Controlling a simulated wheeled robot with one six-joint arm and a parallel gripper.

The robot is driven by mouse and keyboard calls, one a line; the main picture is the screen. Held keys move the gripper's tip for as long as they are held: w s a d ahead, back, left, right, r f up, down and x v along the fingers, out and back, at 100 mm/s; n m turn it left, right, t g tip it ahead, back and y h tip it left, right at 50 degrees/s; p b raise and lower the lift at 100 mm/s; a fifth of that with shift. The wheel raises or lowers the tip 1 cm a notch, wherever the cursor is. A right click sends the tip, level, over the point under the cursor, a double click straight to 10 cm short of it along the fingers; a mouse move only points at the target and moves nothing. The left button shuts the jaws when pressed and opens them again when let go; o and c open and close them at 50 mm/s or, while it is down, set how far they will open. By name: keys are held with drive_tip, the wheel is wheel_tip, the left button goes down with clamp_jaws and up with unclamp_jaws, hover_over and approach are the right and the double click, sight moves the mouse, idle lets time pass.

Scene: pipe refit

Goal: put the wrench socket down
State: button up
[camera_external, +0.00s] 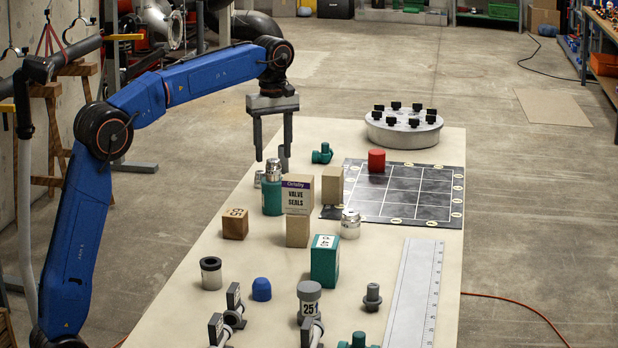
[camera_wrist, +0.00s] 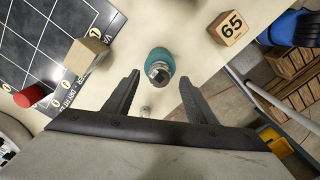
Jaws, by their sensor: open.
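A silver metal piece (camera_external: 273,169), which looks like the wrench socket, stands upright on top of a teal cylinder (camera_external: 272,198) left of the box labelled VALVE SEALS. In the wrist view the socket (camera_wrist: 158,72) shows from above on the teal cylinder (camera_wrist: 160,56). My gripper (camera_external: 273,152) is open, pointing down, with its fingertips just above the socket. In the wrist view the two fingers of my gripper (camera_wrist: 159,77) are spread wide, with the socket between their tips. No contact with it is visible.
A tan block (camera_external: 332,186) and a gridded dark mat (camera_external: 400,192) with a red cylinder (camera_external: 376,161) are farther right. A "65" cube (camera_external: 235,224) stands in front left.

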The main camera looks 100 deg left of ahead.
sight(273, 160)
wheel_tip(273, 160, up, 8)
drive_tip(key=shift+r, duration=0.15)
idle(0.6)
